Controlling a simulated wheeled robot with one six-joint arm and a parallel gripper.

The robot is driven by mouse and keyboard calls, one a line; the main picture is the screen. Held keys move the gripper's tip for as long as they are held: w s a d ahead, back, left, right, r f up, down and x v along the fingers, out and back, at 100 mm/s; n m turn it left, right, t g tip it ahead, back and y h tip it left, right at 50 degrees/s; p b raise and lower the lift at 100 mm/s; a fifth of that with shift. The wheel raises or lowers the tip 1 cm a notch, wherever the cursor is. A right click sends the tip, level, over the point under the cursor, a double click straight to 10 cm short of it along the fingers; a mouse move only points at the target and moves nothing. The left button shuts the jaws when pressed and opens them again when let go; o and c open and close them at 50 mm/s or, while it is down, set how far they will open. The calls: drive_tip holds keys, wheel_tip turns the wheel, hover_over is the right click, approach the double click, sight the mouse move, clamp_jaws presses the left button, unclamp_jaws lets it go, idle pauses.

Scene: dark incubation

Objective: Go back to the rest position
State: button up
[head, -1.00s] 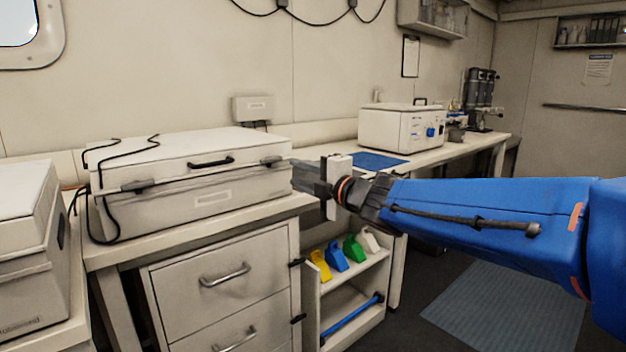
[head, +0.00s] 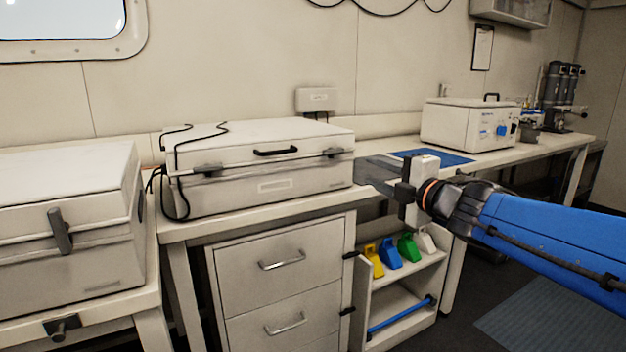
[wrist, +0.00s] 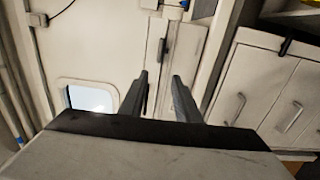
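My gripper (head: 385,178) reaches in from the right on my blue arm, in front of the bench, with its fingers pointing left beside the white case. In the wrist view my gripper (wrist: 158,95) shows two dark fingers standing apart with nothing between them. It is open and empty. The fingers point toward a pale wall with a window (wrist: 90,98).
A closed white case (head: 265,185) with a black handle stands on the bench. Another closed case (head: 60,235) stands at left. A white box (head: 465,125) and blue mat (head: 440,157) are farther back. Dark floor mat (head: 550,315) lies at lower right.

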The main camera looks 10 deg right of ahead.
drive_tip(key=s+d+f+m+g+h, duration=0.4)
drive_tip(key=s+d+f+m+h, duration=0.45)
drive_tip(key=f+m, duration=0.5)
drive_tip(key=s+a+f+m+g+y, duration=0.1)
drive_tip(key=s+a+f+m+g, duration=0.2)
drive_tip(key=s+f, duration=0.3)
drive_tip(key=s+a+f+m+g+y, duration=0.2)
drive_tip(key=s+f+m+g, duration=0.3)
drive_tip(key=s, duration=0.5)
wheel_tip(320, 180, down, 2)
drive_tip(key=shift+a+f, duration=0.15)
drive_tip(key=shift+a, duration=0.35)
drive_tip(key=shift+g, duration=0.3)
drive_tip(key=shift+c, duration=0.2)
